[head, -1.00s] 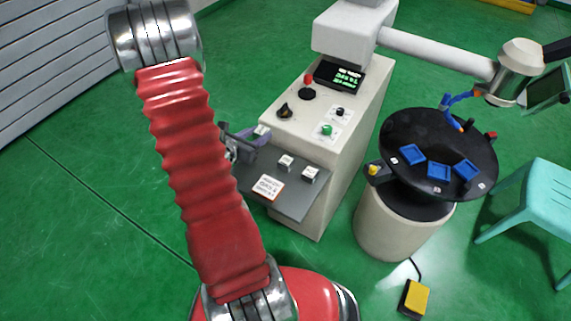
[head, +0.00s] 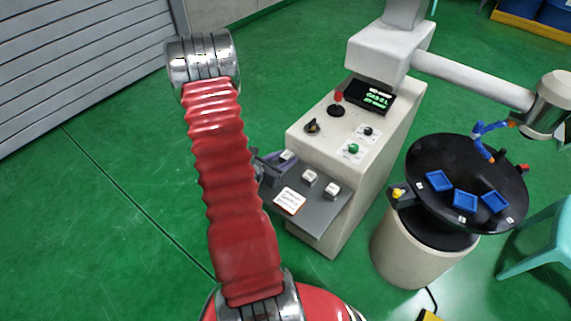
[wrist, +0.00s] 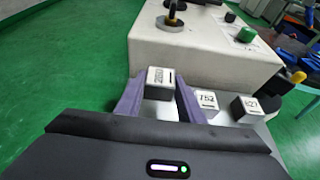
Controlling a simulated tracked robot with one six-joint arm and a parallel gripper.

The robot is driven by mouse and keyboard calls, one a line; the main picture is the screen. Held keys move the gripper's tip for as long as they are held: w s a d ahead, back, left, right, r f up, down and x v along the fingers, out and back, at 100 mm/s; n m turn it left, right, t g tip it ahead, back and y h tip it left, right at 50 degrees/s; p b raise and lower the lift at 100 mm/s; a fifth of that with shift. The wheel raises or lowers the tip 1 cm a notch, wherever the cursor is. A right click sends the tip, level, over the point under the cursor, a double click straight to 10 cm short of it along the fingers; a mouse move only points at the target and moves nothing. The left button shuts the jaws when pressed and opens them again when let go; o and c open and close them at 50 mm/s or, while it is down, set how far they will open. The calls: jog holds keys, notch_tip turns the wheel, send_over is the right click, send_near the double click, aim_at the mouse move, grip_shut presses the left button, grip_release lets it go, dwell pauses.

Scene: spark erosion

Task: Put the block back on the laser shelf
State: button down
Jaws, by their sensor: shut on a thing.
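My gripper (wrist: 159,102) is shut on a small pale block (wrist: 160,78) with dark digits on its face. Its two purple fingers stand on either side of the block. In the head view the gripper (head: 275,166) and the block (head: 287,155) are at the left end of the grey laser shelf (head: 325,222), on the front of the machine. I cannot tell whether the held block touches the shelf. Two similar blocks stand on the shelf to the right, a middle one (wrist: 206,100) and a right one (wrist: 247,108). My arm hides part of the gripper in the head view.
The beige machine (head: 325,140) rises behind the shelf, with knobs, buttons and a lit display (head: 370,97). A white label card (head: 290,201) is on the shelf's front. A round black table (head: 440,155) with blue trays stands right. Green floor is open on the left.

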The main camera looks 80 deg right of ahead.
jog(key=shift+f, duration=2)
jog(key=c, duration=1.2)
grip_release()
jog(key=shift+f, duration=0.15)
jog(key=v, duration=1.2)
jog(key=shift+r, duration=0.2)
